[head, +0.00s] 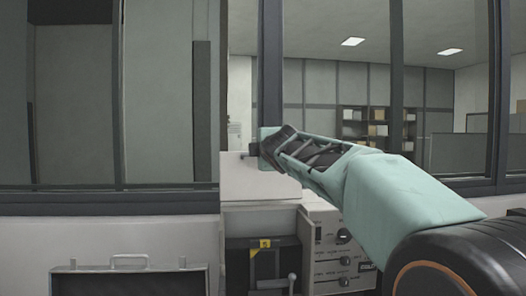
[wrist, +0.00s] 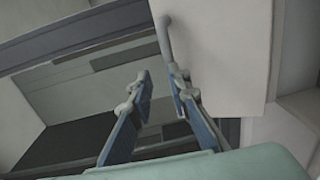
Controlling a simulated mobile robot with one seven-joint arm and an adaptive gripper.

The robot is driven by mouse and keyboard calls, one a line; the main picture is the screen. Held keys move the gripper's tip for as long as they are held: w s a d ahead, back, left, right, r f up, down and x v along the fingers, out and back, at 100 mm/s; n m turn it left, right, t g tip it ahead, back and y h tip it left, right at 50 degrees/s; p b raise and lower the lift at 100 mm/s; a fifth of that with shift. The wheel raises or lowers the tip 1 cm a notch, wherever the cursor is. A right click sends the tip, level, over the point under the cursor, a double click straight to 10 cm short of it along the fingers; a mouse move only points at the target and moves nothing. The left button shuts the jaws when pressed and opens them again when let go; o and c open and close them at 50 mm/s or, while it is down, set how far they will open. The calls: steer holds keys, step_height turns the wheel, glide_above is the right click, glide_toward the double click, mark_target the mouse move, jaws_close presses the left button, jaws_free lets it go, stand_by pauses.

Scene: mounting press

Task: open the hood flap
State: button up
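The hood flap is a pale white panel (wrist: 225,50) at the upper right of the wrist view. A grey bar handle (wrist: 164,32) runs along its left edge. In the head view a pale panel (head: 255,187), which looks like the hood, shows below my wrist. My gripper (wrist: 158,85) is open, with a clear gap between its two blue-grey fingers. The right fingertip is close to the handle's lower end; I cannot tell whether they touch. Nothing is seen between the fingers. In the head view my wrist hides most of the gripper.
A grey control unit with knobs (head: 322,247) stands below the pale panel, beside a dark bay with a yellow label (head: 261,244). An open-looking case (head: 130,284) with a handle sits at lower left. Dark window frames (head: 271,60) stand behind my arm.

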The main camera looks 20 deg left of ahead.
steer(key=v, duration=0.7)
steer(key=shift+s, duration=0.2)
